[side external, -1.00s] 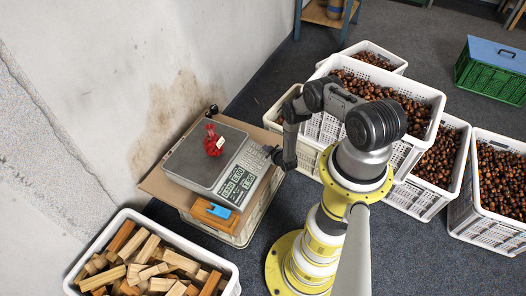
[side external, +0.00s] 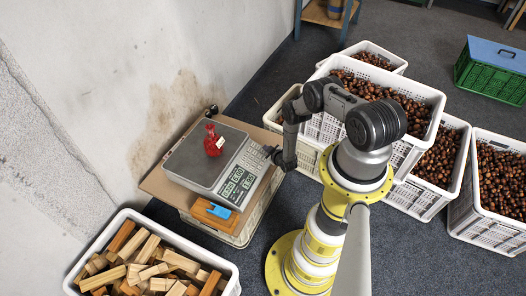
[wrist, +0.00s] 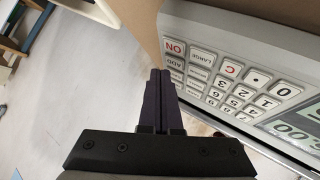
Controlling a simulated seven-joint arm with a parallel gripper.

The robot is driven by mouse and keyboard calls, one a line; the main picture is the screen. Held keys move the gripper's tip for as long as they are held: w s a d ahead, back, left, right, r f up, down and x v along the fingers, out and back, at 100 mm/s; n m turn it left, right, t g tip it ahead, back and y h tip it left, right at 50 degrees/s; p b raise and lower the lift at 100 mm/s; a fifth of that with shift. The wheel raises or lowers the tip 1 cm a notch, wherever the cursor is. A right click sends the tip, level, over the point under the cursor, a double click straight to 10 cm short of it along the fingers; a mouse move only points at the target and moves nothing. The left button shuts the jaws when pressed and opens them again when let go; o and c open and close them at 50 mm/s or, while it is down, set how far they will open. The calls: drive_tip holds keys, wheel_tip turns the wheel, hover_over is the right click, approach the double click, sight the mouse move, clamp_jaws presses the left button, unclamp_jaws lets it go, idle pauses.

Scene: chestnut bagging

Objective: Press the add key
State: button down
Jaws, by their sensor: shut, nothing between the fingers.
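The scale (side external: 206,157) stands on a brown board, with its keypad (side external: 254,158) on the right side of its panel. A red net bag (side external: 212,141) sits on its plate. In the wrist view the add key (wrist: 176,63) lies in the key column nearest my gripper, just below the ON key (wrist: 175,47). My gripper (wrist: 160,72) is shut and empty, fingertips right beside the add key. Whether they touch it I cannot tell. In the side view my gripper (side external: 274,155) is over the keypad's right edge, small and partly hidden by my wrist.
A white crate of wood blocks (side external: 228,268) stands at front left. White crates of chestnuts (side external: 436,97) stand to the right. The wall (side external: 110,90) is close behind the scale.

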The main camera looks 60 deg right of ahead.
drive_tip(key=shift+f, duration=0.15)
drive_tip(key=shift+w+f, duration=0.15)
drive_tip(key=shift+f, duration=0.05)
drive_tip(key=shift+w+f, duration=0.1)
drive_tip(key=shift+f, duration=0.25)
idle(0.6)
drive_tip(key=shift+r, duration=0.1)
drive_tip(key=shift+s+r, duration=0.25)
drive_tip(key=shift+r, duration=0.4)
drive_tip(key=shift+s+r, duration=0.25)
drive_tip(key=shift+r, duration=0.55)
drive_tip(key=shift+s+r, duration=0.3)
drive_tip(key=shift+r, duration=0.45)
drive_tip(key=shift+s+r, duration=0.25)
drive_tip(key=shift+r, duration=0.55)
